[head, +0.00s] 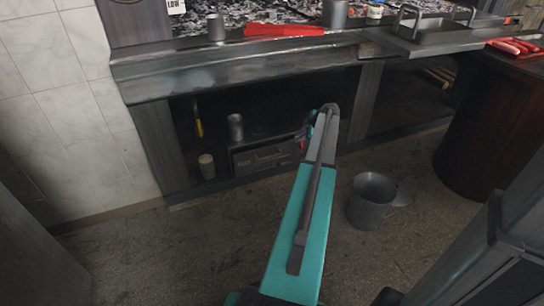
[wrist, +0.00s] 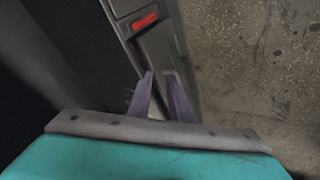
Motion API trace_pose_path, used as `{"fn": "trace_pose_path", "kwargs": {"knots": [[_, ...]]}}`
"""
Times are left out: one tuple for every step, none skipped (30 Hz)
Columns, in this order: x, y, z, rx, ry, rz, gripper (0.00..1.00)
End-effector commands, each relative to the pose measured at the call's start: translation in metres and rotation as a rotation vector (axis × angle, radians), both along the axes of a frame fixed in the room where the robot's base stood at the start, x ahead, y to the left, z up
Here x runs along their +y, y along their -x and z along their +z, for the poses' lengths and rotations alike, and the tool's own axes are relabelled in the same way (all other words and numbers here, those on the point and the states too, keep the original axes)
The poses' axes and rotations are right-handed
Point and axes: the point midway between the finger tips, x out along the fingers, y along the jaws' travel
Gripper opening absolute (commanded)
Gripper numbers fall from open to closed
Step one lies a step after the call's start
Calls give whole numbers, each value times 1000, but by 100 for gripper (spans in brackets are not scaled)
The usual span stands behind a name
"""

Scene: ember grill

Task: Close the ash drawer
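The ash drawer (head: 262,158) looks like a dark grey box front low inside the open bay under the grill counter. My arm hides its right side, and I cannot tell how far out it stands. My gripper (head: 304,138) is at the right end of the drawer in the head view, small and partly hidden by my wrist. In the wrist view, my gripper (wrist: 160,76) has its two purple-grey fingers apart, with a gap between the tips. The fingers overlap a grey metal front with a red label (wrist: 144,21); contact is unclear.
A metal bucket (head: 371,203) stands on the floor right of my arm. In the bay are a metal cup (head: 236,127), a pale cup (head: 207,167) and a yellow-handled tool (head: 198,122). A dark round-sided stand (head: 490,130) is at right. The floor at left is clear.

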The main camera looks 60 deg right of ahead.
Motion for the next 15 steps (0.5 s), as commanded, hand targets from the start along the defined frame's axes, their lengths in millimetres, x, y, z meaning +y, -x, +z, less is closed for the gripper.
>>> {"fn": "trace_pose_path", "kwargs": {"knots": [[-10, 7, 0, 14, 24, -60, 18], [-17, 11, 0, 21, 41, -99, 18], [-26, 17, 1, 32, 66, -148, 18], [-32, 22, 1, 39, 86, -184, 18], [-39, 26, 3, 44, 107, -220, 18], [-47, 33, 4, 51, 136, -263, 18], [-52, 37, 5, 55, 157, -296, 18], [-57, 42, 6, 58, 180, -326, 18], [-64, 49, 8, 62, 210, -365, 18], [-69, 54, 9, 64, 234, -392, 18], [-73, 58, 11, 64, 259, -419, 18], [-79, 64, 13, 65, 292, -453, 18], [-83, 68, 15, 63, 318, -475, 18], [-86, 72, 16, 62, 344, -496, 18], [-90, 77, 20, 57, 378, -523, 18]]}}
